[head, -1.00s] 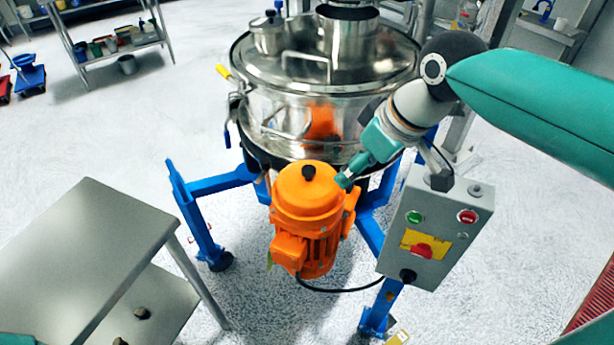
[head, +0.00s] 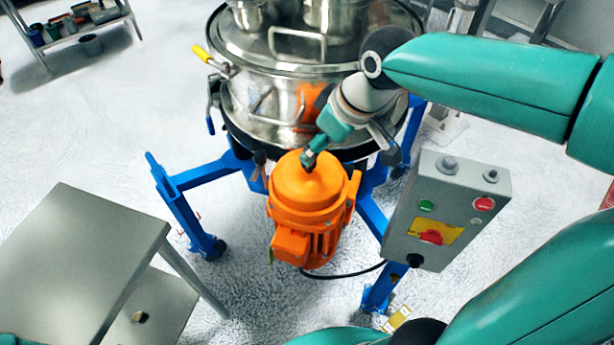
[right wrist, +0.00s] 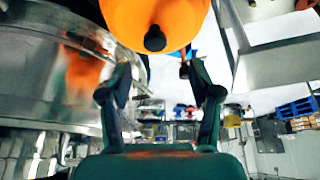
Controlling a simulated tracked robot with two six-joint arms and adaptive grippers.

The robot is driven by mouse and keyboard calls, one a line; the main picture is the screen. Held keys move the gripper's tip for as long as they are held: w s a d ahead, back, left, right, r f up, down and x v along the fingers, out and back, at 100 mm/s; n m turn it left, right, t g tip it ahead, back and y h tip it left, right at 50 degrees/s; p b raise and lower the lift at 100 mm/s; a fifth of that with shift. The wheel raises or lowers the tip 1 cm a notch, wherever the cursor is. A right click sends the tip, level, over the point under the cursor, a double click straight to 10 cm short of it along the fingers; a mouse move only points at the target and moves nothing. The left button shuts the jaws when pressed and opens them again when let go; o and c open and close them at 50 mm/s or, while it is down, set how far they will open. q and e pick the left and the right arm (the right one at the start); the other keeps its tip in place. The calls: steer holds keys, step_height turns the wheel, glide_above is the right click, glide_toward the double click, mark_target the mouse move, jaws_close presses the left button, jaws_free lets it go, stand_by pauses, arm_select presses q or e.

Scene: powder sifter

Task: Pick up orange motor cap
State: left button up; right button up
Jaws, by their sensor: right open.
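The orange motor cap (head: 300,188) is the domed top of the orange motor (head: 305,240), mounted in front of the steel sifter. In the right wrist view the cap (right wrist: 185,18) fills the top of the picture, its black knob (right wrist: 155,40) facing the camera. My right gripper (head: 309,162) is at the knob in the head view and largely hides it. In the right wrist view my right gripper (right wrist: 160,82) is open and empty, its fingers apart below the knob. My left gripper is not in view.
The steel sifter drum (head: 265,100) stands close behind the motor on a blue frame (head: 185,205). A grey control box (head: 445,205) stands right of the motor. A steel table (head: 75,250) is at the left. Floor lies open between table and frame.

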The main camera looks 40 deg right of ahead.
mark_target(309, 173)
steer(key=x, duration=0.8)
steer(key=shift+w+d+f, duration=0.2)
steer(key=shift+d+f, duration=0.1)
jaws_close()
